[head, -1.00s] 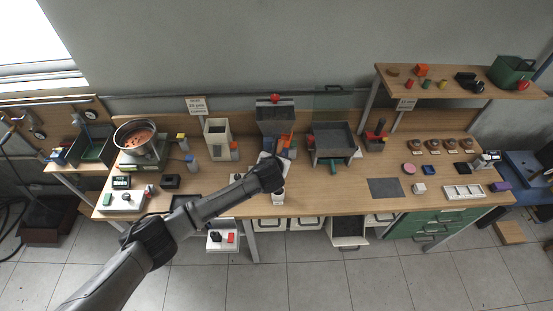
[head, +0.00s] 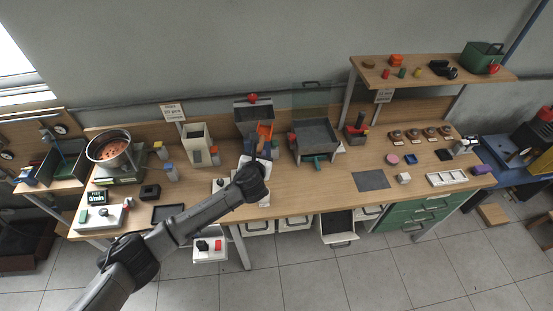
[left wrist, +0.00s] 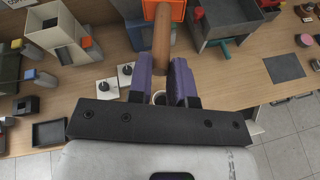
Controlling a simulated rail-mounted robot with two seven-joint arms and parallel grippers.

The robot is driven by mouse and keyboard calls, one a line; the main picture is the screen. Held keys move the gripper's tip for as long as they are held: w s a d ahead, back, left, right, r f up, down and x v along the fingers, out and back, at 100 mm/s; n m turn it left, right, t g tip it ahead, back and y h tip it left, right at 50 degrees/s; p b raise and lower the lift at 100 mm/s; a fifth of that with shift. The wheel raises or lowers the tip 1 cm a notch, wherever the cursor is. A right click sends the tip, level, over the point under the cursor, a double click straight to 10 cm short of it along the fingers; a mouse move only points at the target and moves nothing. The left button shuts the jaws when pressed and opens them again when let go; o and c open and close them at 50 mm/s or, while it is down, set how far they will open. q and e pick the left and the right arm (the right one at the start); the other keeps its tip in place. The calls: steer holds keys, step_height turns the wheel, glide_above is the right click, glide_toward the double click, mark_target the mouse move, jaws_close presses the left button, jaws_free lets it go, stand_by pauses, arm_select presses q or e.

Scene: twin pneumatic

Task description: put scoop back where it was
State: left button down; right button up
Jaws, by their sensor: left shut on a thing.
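The scoop has an orange head (left wrist: 165,8) and a brown wooden handle (left wrist: 162,42), seen in the left wrist view. My left gripper (left wrist: 168,70) has its purple fingers shut on the handle, and the head points away from the gripper. In the head view the orange scoop head (head: 265,131) shows just beyond my left gripper (head: 254,158), in front of a grey dispenser (head: 245,112) with a red knob. The arm hides part of the bench below it. My right gripper is not in view.
A cream box (head: 195,145) stands left of the scoop, and a dark grey tray on legs (head: 316,135) stands right. A metal bowl of orange pieces (head: 110,148) sits at the bench's left. A grey mat (head: 371,180) lies on bare bench to the right.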

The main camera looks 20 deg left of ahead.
arm_select(q)
steer(key=s+d+f+m+h+b, duration=0.1)
steer(key=d+f+b, duration=0.8)
steer(key=d+b, duration=0.4)
steer(key=s+d+f+m+h+b, duration=0.1)
steer(key=d+f+h+b, duration=0.1)
steer(key=d+f+b, duration=1.05)
steer(key=y+b, duration=0.1)
steer(key=b, duration=0.4)
glide_above(288, 208)
steer(key=shift+n, duration=0.3)
step_height(288, 208, down, 5)
steer(key=shift+s, duration=0.1)
steer(key=shift+f+b, duration=1)
steer(key=shift+f, duration=1)
steer(key=shift+d, duration=0.1)
steer(key=c, duration=1)
jaws_free()
steer(key=shift+f, duration=0.1)
steer(key=shift+c, duration=0.2)
